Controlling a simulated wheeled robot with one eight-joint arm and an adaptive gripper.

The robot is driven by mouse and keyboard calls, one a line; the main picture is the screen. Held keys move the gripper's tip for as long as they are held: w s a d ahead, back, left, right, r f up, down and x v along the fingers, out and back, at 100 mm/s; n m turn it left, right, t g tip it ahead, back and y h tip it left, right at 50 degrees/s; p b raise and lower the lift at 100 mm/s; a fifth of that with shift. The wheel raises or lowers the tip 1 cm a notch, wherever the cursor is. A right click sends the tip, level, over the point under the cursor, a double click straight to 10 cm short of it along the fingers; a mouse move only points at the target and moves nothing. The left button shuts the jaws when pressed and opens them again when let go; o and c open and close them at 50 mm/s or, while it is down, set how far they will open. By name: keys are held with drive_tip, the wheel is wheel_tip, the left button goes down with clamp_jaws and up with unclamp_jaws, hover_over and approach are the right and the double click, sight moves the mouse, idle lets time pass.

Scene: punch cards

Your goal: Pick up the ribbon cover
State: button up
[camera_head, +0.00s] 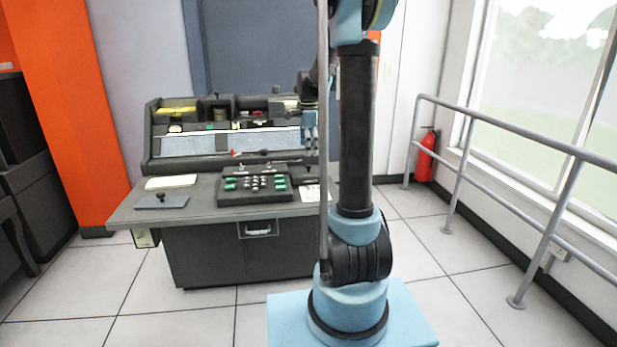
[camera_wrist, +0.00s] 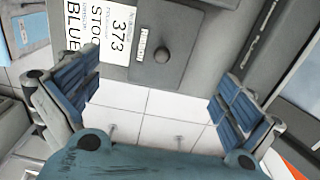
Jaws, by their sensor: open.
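The likely ribbon cover is a dark grey panel (camera_wrist: 185,45) with a round black knob (camera_wrist: 162,55), at the upper middle of the wrist view. A small white label beside the knob appears to read "RIBBON". My gripper (camera_wrist: 155,103) is open and empty, with its two blue padded fingers wide apart. The knob shows beyond the gap between the fingers, apart from both. In the head view my gripper (camera_head: 310,128) is in front of the right part of the console's upright back.
A dark console desk (camera_head: 150,207) carries a keypad unit (camera_head: 253,185) with green and white keys. In the wrist view a white printed card (camera_wrist: 98,30) lies beside the panel. A metal railing (camera_head: 500,144) and a red extinguisher (camera_head: 427,157) stand at right. Floor before the desk is clear.

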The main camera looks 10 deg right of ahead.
sight(309, 166)
drive_tip(key=shift+w+f, duration=0.15)
drive_tip(key=shift+f, duration=3.75)
drive_tip(key=c, duration=1.8)
